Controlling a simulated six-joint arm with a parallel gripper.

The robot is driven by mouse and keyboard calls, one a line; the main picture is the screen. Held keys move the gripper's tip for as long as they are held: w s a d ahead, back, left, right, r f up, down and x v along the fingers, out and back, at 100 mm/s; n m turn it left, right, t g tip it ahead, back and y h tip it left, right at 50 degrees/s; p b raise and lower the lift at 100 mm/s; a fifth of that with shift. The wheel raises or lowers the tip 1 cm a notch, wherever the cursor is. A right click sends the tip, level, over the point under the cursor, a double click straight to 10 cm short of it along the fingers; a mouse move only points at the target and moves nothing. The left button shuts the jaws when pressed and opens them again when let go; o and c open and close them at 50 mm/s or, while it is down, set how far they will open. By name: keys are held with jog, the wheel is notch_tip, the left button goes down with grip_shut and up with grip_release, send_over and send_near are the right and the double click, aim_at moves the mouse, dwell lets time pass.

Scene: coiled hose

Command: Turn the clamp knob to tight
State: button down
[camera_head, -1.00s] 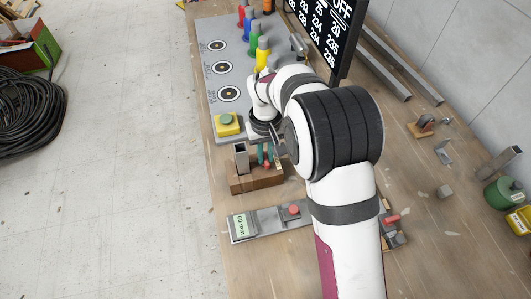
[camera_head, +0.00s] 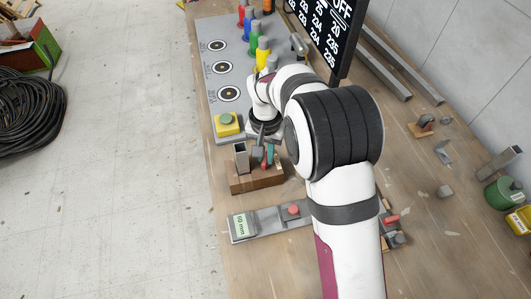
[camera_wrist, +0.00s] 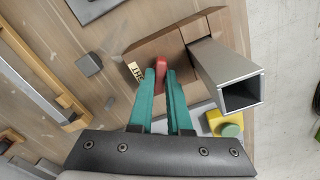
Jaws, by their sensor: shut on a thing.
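The red clamp knob (camera_wrist: 161,74) sits on a wooden block (camera_wrist: 165,48) beside an upright square metal tube (camera_wrist: 226,72). In the wrist view my gripper (camera_wrist: 162,78) has its two teal fingers closed on the knob, one on each side, hiding part of it. A small pale label (camera_wrist: 135,73) lies beside the knob; I cannot read it surely. In the head view my gripper (camera_head: 268,160) is over the block (camera_head: 257,181), just right of the tube (camera_head: 241,158). The knob is mostly hidden there.
A yellow box with a green button (camera_head: 227,124) stands behind the block. A grey fixture with a 60 mm display (camera_head: 242,225) lies in front. A grey panel with round dials (camera_head: 221,67) and coloured handles is farther back. Loose metal pieces lie at right.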

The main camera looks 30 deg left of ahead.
aim_at(266, 158)
jog(key=m, duration=1.1)
jog(key=shift+m, duration=0.4)
dwell(0.4)
jog(key=c, duration=0.9)
grip_release()
jog(key=shift+o, duration=0.2)
jog(key=shift+r, duration=0.1)
notch_tip(266, 158, up, 16)
